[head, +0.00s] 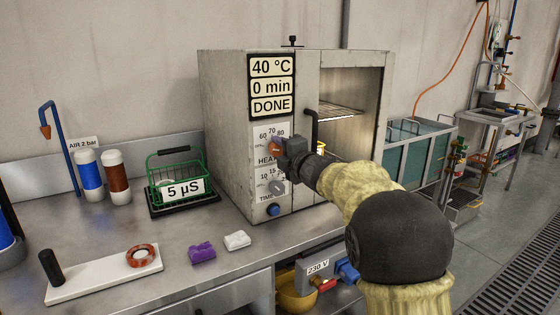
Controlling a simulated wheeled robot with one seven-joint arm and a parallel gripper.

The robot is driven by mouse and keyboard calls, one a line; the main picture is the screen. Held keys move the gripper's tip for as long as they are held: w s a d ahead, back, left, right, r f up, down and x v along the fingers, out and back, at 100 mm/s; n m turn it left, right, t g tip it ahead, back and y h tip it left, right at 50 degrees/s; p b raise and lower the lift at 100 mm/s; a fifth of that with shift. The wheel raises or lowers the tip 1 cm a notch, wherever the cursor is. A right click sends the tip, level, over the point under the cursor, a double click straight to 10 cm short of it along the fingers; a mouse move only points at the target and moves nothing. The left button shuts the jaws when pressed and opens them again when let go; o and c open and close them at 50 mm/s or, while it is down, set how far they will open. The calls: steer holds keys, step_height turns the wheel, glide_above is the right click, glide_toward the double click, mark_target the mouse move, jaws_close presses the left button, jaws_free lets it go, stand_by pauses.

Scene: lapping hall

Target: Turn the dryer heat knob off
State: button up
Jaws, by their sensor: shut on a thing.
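The dryer (222,130) is a grey metal cabinet on the bench, with a display reading 40 °C, 0 min and DONE. The grey time knob (276,187) sits just below, and a blue button (273,210) below that.
The dryer's chamber stands open at right, showing a wire rack (341,112); a dark handle (313,125) is close to my wrist.

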steer(key=shift+f+n+b, duration=0.1)
steer(key=shift+n+b, duration=0.45)
steer(key=shift+n, duration=0.25)
steer(key=o, duration=1)
steer(key=shift+s, duration=0.1)
steer(key=v, duration=1.7)
steer(key=shift+d, duration=0.15)
